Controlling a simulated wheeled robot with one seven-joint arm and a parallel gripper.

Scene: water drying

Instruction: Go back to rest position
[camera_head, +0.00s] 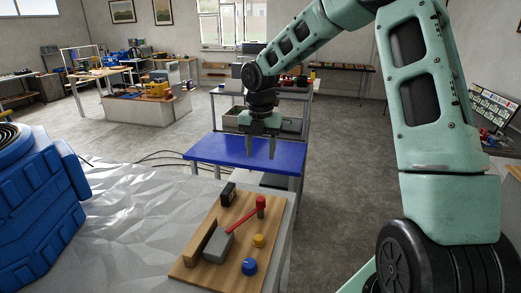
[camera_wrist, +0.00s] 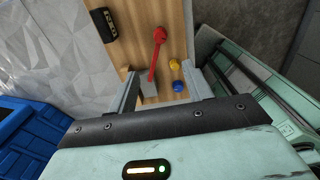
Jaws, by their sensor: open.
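My gripper (camera_head: 260,147) is open and empty, pointing down in the head view. It hangs above and beyond the wooden board, in front of the blue tabletop, touching nothing that I can see. In the wrist view my gripper's two grey fingers (camera_wrist: 165,88) are spread apart. The wooden board (camera_head: 222,215) carries a grey block with a red lever (camera_head: 243,219), a yellow knob (camera_head: 259,240), a blue knob (camera_head: 249,266) and a black box (camera_head: 228,193). The red lever (camera_wrist: 155,55) also shows between the fingers in the wrist view, some distance below them.
A grey faceted surface (camera_head: 130,205) lies under the board. A large blue ribbed object (camera_head: 40,200) stands at the left. A blue table (camera_head: 235,152) is behind the board. Bare floor (camera_head: 345,160) lies to the right, partly behind my arm. Workbenches stand farther back.

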